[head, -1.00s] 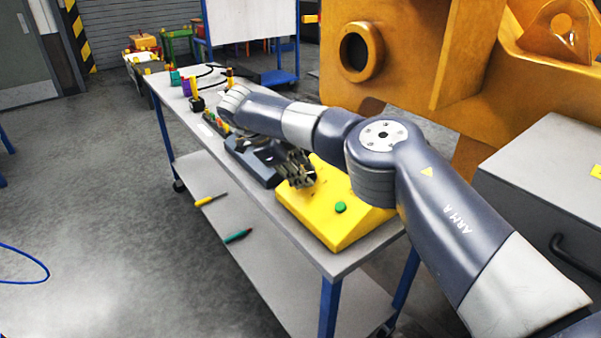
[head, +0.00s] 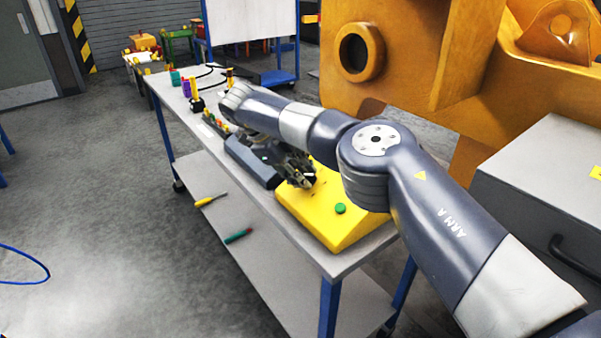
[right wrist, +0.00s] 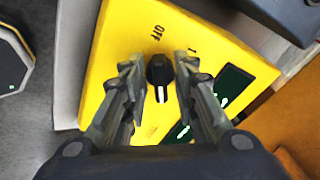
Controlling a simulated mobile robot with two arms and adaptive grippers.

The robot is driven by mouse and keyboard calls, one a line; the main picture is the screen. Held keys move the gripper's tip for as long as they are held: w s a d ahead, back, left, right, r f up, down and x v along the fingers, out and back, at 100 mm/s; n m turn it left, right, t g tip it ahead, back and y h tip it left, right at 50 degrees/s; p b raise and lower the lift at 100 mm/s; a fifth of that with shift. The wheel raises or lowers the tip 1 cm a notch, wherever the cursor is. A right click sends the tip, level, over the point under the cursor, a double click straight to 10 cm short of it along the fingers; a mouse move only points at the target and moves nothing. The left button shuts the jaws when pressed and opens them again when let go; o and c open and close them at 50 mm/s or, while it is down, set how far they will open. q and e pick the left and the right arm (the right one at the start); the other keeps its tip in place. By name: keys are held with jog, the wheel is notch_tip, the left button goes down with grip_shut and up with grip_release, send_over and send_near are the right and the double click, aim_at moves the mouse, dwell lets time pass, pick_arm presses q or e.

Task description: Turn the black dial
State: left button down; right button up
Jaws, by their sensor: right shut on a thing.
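The black dial (right wrist: 159,72) sits on the sloped face of a yellow control box (right wrist: 120,35), with a white pointer line on it and the printed word OFF nearby. My right gripper (right wrist: 159,82) has its two fingers on either side of the dial, shut on it. In the head view the right gripper (head: 300,178) is at the left end of the yellow box (head: 335,228), and the dial is hidden behind its fingers. A green button (head: 340,208) is on the box's near part. My left gripper is in neither view.
The box stands on a grey wheeled table (head: 345,262). A dark grey device (head: 250,163) lies just beyond it. A yellow screwdriver (head: 209,200) and a green-handled tool (head: 238,236) lie on the lower shelf. A large orange casting (head: 410,60) stands behind the table.

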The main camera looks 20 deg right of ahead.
jog(key=o, duration=0.7)
jog(key=v, duration=0.7)
jog(key=shift+a+r, duration=0.15)
jog(key=shift+r, duration=0.1)
